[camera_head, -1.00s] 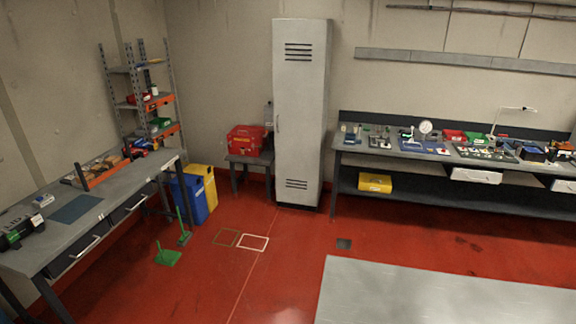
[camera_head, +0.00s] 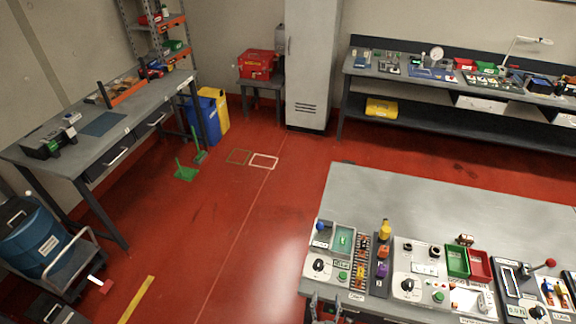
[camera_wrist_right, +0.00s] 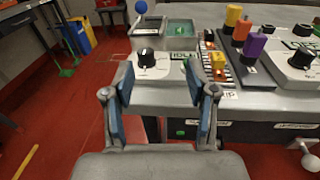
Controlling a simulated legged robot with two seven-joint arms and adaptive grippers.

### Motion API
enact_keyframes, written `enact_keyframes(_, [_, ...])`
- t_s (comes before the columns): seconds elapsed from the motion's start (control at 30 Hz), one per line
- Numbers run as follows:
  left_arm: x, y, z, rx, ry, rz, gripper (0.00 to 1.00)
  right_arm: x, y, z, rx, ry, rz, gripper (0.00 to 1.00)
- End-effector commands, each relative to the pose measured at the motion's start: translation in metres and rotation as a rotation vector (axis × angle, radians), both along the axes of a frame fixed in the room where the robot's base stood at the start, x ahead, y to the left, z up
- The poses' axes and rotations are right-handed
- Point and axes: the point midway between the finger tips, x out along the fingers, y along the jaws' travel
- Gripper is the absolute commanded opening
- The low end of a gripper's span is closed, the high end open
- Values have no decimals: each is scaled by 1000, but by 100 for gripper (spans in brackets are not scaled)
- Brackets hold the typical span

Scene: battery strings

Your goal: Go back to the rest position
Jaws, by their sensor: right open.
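My right gripper (camera_wrist_right: 163,95) is open and empty in the right wrist view, its blue-padded fingers spread in front of the near edge of the grey workbench (camera_wrist_right: 250,102). A black knob (camera_wrist_right: 146,57) on a panel shows beyond and between the fingers. In the head view the right gripper (camera_head: 325,305) shows only as its tips at the bottom edge, by the left front corner of the bench (camera_head: 400,200). My left gripper is not in view.
A blue drum (camera_head: 32,238) on a cart stands at lower left. The red floor between the benches is mostly clear.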

Motion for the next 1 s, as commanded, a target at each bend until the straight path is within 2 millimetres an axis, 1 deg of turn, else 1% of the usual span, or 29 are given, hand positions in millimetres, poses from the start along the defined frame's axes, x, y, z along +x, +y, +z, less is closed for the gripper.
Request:
enact_keyframes(0.17, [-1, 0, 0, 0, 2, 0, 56, -3, -33, -9, 275, 32, -129, 57])
enact_keyframes(0.27, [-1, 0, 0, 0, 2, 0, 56, -8, -55, -17, 476, 48, -230, 57])
enact_keyframes(0.37, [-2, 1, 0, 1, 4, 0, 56, -16, -78, -28, 715, 60, -356, 57])
enact_keyframes(0.47, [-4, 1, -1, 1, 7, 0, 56, -29, -99, -41, 986, 63, -511, 57])
enact_keyframes(0.5, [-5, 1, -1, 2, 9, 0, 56, -36, -107, -47, 1104, 62, -584, 57])
enact_keyframes(0.57, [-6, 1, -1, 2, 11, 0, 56, -47, -116, -56, 1289, 56, -703, 57])
enact_keyframes(0.6, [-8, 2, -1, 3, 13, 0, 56, -56, -121, -61, 1412, 52, -788, 57])
enact_keyframes(0.7, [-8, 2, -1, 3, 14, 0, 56, -77, -125, -72, 1684, 36, -996, 57])
enact_keyframes(0.8, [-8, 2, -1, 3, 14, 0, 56, -95, -123, -77, 1895, 18, -1182, 57])
enact_keyframes(1.0, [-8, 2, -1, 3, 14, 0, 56, -127, -110, -77, 2183, -9, -1518, 57])
